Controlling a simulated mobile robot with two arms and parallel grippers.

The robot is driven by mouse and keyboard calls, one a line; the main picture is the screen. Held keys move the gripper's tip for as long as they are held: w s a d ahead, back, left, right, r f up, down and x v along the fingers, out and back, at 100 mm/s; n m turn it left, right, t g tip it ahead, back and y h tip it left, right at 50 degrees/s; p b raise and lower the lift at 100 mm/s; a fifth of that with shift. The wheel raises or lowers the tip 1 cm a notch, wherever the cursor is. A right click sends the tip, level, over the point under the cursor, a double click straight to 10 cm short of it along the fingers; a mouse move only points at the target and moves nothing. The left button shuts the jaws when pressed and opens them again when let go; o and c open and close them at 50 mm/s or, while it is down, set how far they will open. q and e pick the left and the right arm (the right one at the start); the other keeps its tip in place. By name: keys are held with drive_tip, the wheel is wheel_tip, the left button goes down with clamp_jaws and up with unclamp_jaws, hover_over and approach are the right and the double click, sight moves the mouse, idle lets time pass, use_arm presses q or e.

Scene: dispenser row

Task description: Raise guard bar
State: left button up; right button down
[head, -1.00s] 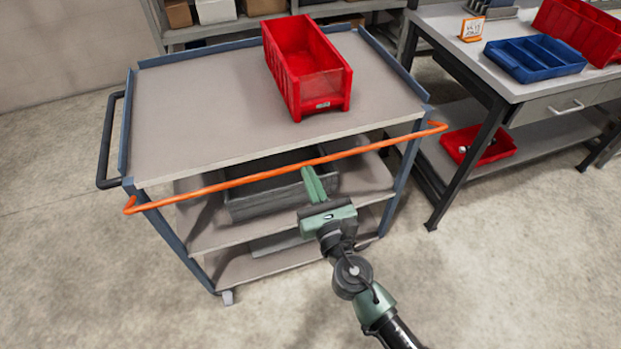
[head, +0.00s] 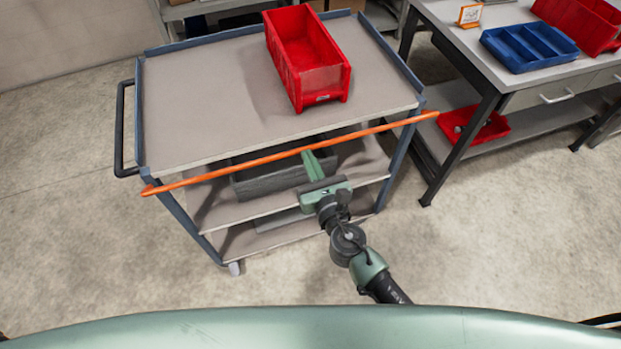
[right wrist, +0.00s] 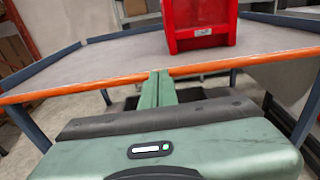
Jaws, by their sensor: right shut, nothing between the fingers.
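The orange guard bar (head: 260,160) runs across the front of the cart (head: 200,105), a little below the top shelf's front edge in the head view. In the right wrist view the bar (right wrist: 100,81) lines up with the top shelf's front edge. My right gripper (head: 309,155) is shut and empty. Its fingertips are at the bar, near its middle; in the right wrist view the closed fingers (right wrist: 158,78) overlap the bar from below. I cannot tell whether they touch it. My left gripper is not in view.
A red bin (head: 309,65) stands on the cart's top shelf. A grey bin (head: 270,180) sits on the shelf below. A workbench with a blue tray (head: 530,47) stands to the right, a red bin (head: 470,130) on its lower shelf. Floor to the left is clear.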

drive_tip(key=w+r+p, duration=0.1)
drive_tip(key=w+a+r+p, duration=0.1)
drive_tip(key=r+p, duration=0.1)
drive_tip(key=shift+w+r, duration=0.3)
drive_tip(key=shift+w, duration=0.1)
drive_tip(key=shift+w+a+r+p, duration=0.15)
drive_tip(key=shift+w+r+p, duration=0.2)
drive_tip(key=shift+w, duration=0.2)
drive_tip(key=shift+w+a+r, duration=0.1)
drive_tip(key=shift+w+a, duration=0.1)
drive_tip(key=shift+w, duration=0.4)
idle(0.3)
